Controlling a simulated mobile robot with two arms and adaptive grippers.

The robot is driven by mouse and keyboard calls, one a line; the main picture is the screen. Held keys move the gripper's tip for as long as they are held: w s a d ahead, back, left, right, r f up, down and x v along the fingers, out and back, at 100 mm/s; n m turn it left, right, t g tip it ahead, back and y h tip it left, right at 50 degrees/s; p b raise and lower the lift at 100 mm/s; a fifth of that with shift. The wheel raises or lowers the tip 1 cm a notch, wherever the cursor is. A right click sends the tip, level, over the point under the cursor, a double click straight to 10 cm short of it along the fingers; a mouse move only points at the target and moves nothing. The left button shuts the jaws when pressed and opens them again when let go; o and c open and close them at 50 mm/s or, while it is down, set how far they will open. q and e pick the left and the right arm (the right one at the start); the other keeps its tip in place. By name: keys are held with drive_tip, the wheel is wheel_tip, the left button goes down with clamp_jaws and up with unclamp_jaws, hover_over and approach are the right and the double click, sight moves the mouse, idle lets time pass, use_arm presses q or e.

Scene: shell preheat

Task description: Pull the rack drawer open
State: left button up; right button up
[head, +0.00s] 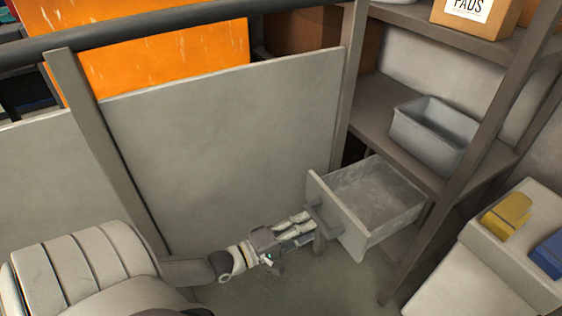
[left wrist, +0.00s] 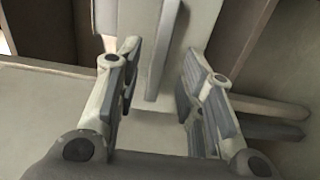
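The rack drawer (head: 378,194) is a grey, empty box standing well out from the lower part of the rack. Its front panel faces my left gripper (head: 303,229), and a dark bar handle (head: 321,222) sticks out from that panel. In the left wrist view the handle (left wrist: 163,50) shows as an upright bar between the two fingers of the left gripper (left wrist: 158,85). The fingers are apart, with visible gaps beside the bar, so the gripper looks open around it. My right gripper is not in view.
The rack (head: 450,190) has brown posts and shelves, with a grey bin (head: 435,133) above the drawer. A grey panel (head: 220,145) stands behind my left arm. A pale cabinet (head: 490,265) with yellow and blue items is at right. Floor below the drawer is clear.

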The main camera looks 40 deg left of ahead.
use_arm(q)
drive_tip(key=v, duration=0.7)
drive_tip(key=shift+s, duration=0.1)
idle(0.4)
